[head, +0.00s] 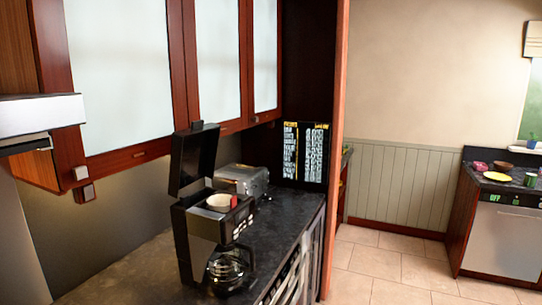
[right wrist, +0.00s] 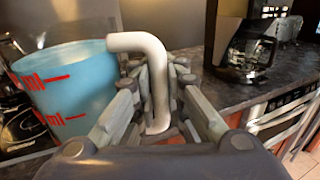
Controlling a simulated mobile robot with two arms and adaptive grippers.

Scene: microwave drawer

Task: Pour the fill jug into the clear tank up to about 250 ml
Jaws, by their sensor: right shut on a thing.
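My right gripper (right wrist: 158,100) is shut on the white handle (right wrist: 142,44) of the fill jug (right wrist: 72,88). The jug is a translucent light-blue vessel with red marks and "ml" lettering, at the left of the right wrist view. It looks roughly upright; I cannot tell how full it is. A black and silver coffee maker (head: 206,222) stands on the counter with its lid (head: 194,157) raised and a white round basket (head: 220,202) inside. I cannot make out a separate clear tank. The coffee maker's lower part also shows in the right wrist view (right wrist: 228,35). My left gripper is not seen.
A glass carafe (head: 229,269) sits in the coffee maker, and a silver toaster (head: 243,181) stands behind it. A black lettered panel (head: 305,152) is at the counter's far end. Wall cabinets (head: 130,70) hang above. Dark counter (head: 285,222) lies bare along the front edge.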

